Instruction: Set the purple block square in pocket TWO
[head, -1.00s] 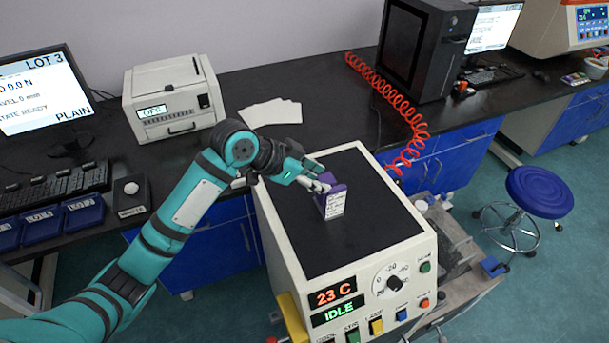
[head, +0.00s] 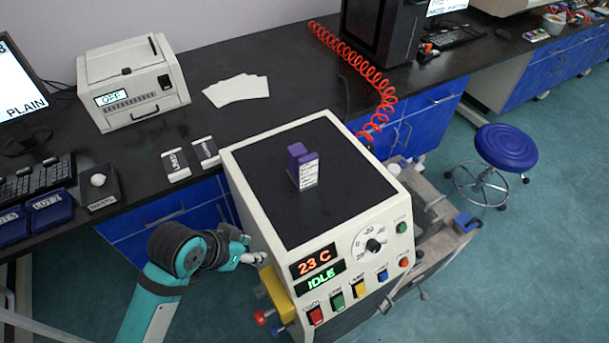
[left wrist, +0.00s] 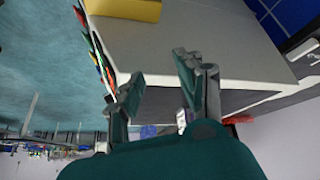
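The purple block (head: 297,155), with a white printed label on its front, stands on the black top (head: 335,190) of the cream instrument in the head view. Nothing holds it. My left gripper (head: 252,257) is low beside the instrument's left side, apart from the block. In the left wrist view the left gripper (left wrist: 157,88) has its fingers spread with nothing between them. I cannot make out a pocket marked TWO. My right gripper is in neither view.
The instrument's front panel (head: 350,265) reads 23 C and IDLE. A yellow part (head: 277,293) juts from its left side near my gripper. Two small dark-and-white plates (head: 175,165) (head: 205,152) lie on the bench edge. A blue stool (head: 505,146) stands at right.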

